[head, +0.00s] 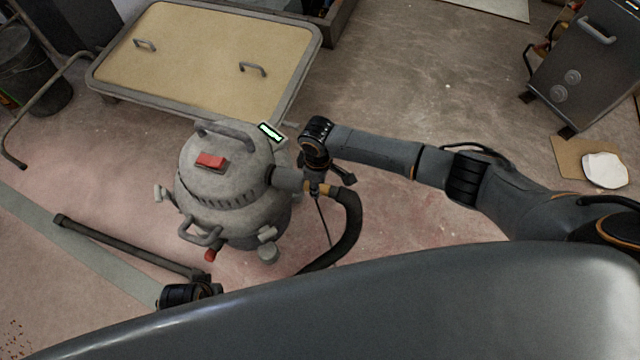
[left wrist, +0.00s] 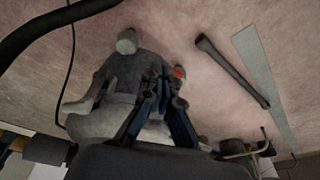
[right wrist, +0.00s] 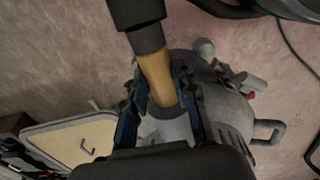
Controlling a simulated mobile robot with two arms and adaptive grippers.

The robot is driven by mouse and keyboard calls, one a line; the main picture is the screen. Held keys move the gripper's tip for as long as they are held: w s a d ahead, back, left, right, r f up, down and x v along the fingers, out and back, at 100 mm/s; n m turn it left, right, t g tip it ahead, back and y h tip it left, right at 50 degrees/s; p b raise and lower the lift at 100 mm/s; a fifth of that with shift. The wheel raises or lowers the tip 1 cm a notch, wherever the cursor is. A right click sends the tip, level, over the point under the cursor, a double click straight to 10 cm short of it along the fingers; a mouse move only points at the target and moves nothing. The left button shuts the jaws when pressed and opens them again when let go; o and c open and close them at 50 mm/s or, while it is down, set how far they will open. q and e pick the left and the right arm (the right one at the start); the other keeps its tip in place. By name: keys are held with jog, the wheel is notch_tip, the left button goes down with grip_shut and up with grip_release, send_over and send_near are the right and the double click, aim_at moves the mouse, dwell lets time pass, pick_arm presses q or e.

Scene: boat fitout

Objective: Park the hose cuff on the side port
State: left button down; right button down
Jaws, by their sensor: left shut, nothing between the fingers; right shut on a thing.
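The hose cuff (head: 326,188) is a tan sleeve on the end of a black hose (head: 347,225). My right gripper (head: 314,180) is shut on the cuff, which also shows between its fingers in the right wrist view (right wrist: 158,76). The side port (head: 288,178) is a grey stub on the right of the grey vacuum (head: 225,190). The cuff lines up with the stub, close to it; the fingers hide whether it is seated. My left gripper (left wrist: 165,82) is shut and empty, low near the vacuum's front in the left wrist view.
A dark wand (head: 125,245) lies on the floor left of the vacuum. A tan-topped panel (head: 205,55) with two handles stands behind it. A grey cabinet (head: 595,70) is at the far right. A large grey curved surface (head: 400,300) fills the front.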

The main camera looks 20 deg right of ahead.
jog(key=shift+w+a+r, duration=0.15)
jog(key=shift+w+a, duration=0.15)
jog(key=shift+a, duration=0.3)
pick_arm(q)
jog(key=shift+r, duration=0.75)
pick_arm(e)
jog(key=shift+a, duration=0.1)
jog(key=c, duration=1.5)
grip_release()
jog(key=o, duration=0.5)
jog(key=shift+w+a, duration=0.1)
pick_arm(q)
jog(key=shift+a+f, duration=0.15)
jog(key=shift+f, duration=0.05)
pick_arm(e)
jog(key=shift+o, duration=0.2)
pick_arm(q)
jog(key=shift+s, duration=0.1)
pick_arm(e)
jog(key=shift+d, duration=0.2)
